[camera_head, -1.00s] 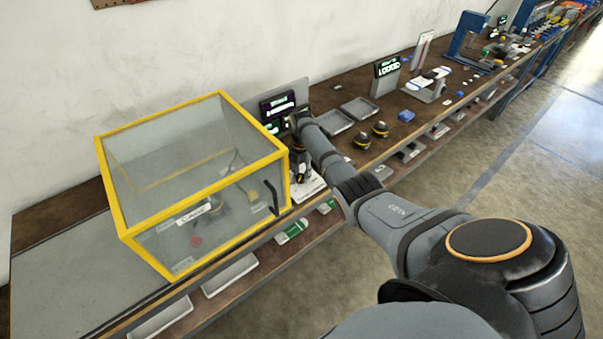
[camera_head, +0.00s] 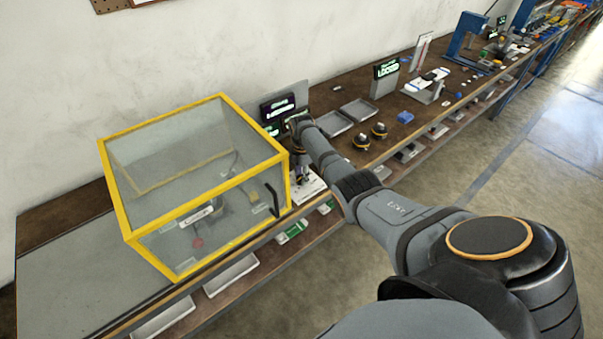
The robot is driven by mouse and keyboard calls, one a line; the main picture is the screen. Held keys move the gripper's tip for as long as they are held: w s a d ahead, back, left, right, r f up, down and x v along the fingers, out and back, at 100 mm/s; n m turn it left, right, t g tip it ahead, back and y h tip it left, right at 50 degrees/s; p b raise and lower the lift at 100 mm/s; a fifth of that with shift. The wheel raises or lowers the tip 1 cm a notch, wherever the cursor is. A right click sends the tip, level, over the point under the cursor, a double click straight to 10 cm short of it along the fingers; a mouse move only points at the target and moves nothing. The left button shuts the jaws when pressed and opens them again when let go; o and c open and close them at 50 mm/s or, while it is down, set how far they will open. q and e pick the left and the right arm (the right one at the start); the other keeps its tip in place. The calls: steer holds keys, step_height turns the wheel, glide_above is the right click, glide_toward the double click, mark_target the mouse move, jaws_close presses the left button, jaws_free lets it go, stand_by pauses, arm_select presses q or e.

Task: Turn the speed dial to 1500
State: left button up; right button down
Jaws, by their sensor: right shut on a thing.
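My right gripper (camera_head: 302,176) points down beside the right side of the yellow-framed case, low over a white panel (camera_head: 312,188) on the bench. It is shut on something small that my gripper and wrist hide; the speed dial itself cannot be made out. A dark display with lit text (camera_head: 279,106) stands behind my wrist on a grey back plate. Its text is too small to read. My left gripper is not in view.
The yellow-framed clear case (camera_head: 190,185) stands close left of my gripper. Two grey trays (camera_head: 334,124) and two black-and-yellow knobs (camera_head: 379,130) lie to the right. A green-lit sign (camera_head: 386,69) stands farther back. Floor at right is clear.

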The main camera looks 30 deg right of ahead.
steer(key=m+p, duration=0.1)
steer(key=m, duration=0.5)
steer(key=shift+s+p, duration=0.1)
steer(key=shift+p, duration=0.25)
steer(key=m+p, duration=0.1)
steer(key=m, duration=0.5)
steer(key=shift+s+a+m, duration=0.1)
steer(key=shift+m, duration=0.2)
steer(key=m+p, duration=0.1)
steer(key=m, duration=0.5)
steer(key=shift+a+m, duration=0.1)
steer(key=shift+m, duration=0.2)
steer(key=m, duration=0.5)
steer(key=shift+a, duration=0.1)
steer(key=shift+m, duration=0.4)
steer(key=c, duration=1)
jaws_free()
steer(key=shift+o, duration=0.2)
